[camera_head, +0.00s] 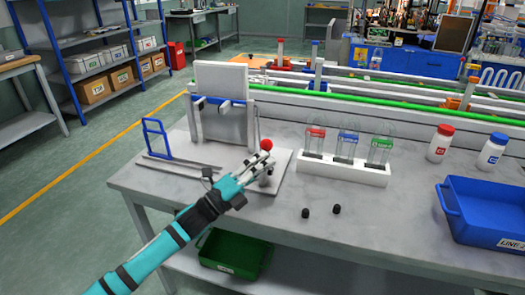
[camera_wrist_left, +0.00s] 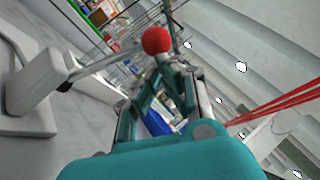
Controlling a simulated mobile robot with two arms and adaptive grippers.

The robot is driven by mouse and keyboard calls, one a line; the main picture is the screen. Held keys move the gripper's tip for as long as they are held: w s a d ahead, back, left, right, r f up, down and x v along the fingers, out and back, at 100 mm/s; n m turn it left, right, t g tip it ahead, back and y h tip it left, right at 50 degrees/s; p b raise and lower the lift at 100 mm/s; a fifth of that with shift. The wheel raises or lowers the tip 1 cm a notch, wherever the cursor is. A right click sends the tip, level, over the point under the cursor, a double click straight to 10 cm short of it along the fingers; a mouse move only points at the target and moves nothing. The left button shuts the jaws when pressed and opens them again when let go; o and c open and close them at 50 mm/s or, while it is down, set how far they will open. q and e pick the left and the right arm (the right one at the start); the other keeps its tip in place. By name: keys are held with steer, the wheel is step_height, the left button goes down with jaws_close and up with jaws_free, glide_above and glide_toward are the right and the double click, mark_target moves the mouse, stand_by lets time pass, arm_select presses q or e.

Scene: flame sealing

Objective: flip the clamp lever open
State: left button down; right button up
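The clamp lever ends in a red ball knob (camera_head: 266,144) beside the upright plate of the clamp fixture (camera_head: 224,78). In the left wrist view its bar comes from the left to the red knob (camera_wrist_left: 156,40). My left gripper (camera_head: 264,157) is right at the knob, just below it in the head view. In the left wrist view the fingertips of my left gripper (camera_wrist_left: 168,62) come together just under the knob. They look shut, with nothing clearly between them. Whether they touch the knob or bar is unclear. My right gripper is not in view.
A white rack (camera_head: 345,172) with several pouches with red, blue and green tops stands right of the fixture. Two black caps (camera_head: 321,211) lie in front. Two bottles (camera_head: 440,143) and a blue bin (camera_head: 490,212) are at right. A blue frame (camera_head: 156,138) stands at left.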

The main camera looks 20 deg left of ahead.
mark_target(265, 143)
arm_select(q)
steer(key=w+r+n+g+y+p, duration=0.1)
steer(key=w+r+p, duration=0.1)
steer(key=p, duration=0.3)
steer(key=w+r+n+g+y+p, duration=0.1)
steer(key=r+n+y+p, duration=0.1)
steer(key=p, duration=0.4)
steer(key=shift+w+d+r, duration=0.1)
steer(key=shift+w, duration=0.3)
steer(key=shift+w+f+n+g+y+p, duration=0.3)
steer(key=shift+w+f+g+p, duration=0.2)
steer(key=shift+w, duration=0.55)
steer(key=shift+w+r+b, duration=0.1)
steer(key=shift+w+b, duration=0.2)
steer(key=shift+w, duration=0.5)
steer(key=shift+w+r, duration=0.1)
steer(key=shift+w, duration=0.05)
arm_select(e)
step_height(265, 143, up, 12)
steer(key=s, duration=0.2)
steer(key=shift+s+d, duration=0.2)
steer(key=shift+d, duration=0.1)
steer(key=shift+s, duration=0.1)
